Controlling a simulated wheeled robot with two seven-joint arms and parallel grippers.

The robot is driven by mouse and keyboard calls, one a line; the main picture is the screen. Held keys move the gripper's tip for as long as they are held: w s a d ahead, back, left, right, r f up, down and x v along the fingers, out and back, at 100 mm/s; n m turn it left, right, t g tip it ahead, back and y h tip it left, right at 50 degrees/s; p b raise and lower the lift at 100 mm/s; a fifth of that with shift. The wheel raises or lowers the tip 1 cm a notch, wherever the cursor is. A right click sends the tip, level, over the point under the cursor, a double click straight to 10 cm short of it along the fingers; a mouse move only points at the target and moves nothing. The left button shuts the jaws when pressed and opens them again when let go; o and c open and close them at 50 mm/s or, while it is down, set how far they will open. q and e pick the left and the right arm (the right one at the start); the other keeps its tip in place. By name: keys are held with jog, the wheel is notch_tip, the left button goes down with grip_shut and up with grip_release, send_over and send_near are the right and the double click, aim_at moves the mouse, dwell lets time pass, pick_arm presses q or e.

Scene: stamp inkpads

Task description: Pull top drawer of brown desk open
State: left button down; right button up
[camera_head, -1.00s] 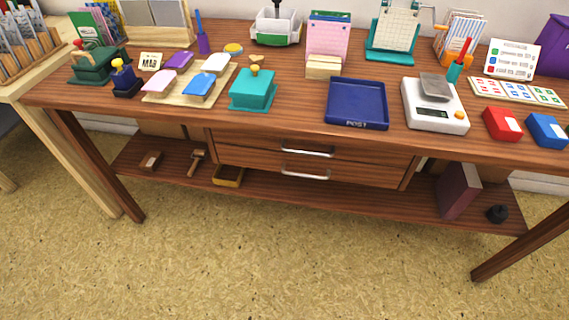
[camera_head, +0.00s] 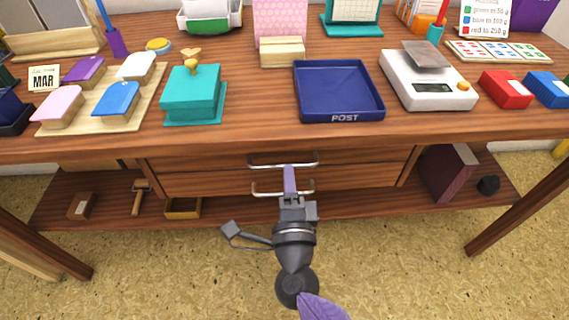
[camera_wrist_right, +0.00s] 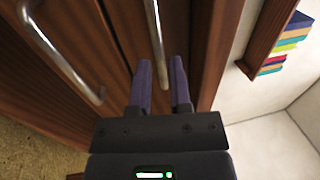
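The brown desk (camera_head: 240,138) has two drawers under its top, and both look shut. The top drawer (camera_head: 210,163) has a silver bar handle (camera_head: 262,161), and the lower drawer (camera_head: 215,184) has a matching handle (camera_head: 265,190). My right gripper (camera_head: 289,169) is in front of the drawers, its fingertips up at the top handle. In the right wrist view, my right gripper (camera_wrist_right: 160,68) is open, and the top handle (camera_wrist_right: 154,35) runs between its fingers. I cannot tell whether they touch it. The lower handle (camera_wrist_right: 62,55) is left of the fingers. My left gripper is not in view.
A blue POST tray (camera_head: 338,92), a white scale (camera_head: 425,80) and a teal stamp press (camera_head: 192,95) stand on the desktop above. The lower shelf (camera_head: 235,210) holds a mallet (camera_head: 138,197) and a small tray (camera_head: 183,208). The floor (camera_head: 400,265) in front is clear.

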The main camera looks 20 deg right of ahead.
jog(key=shift+x, duration=1.55)
grip_shut()
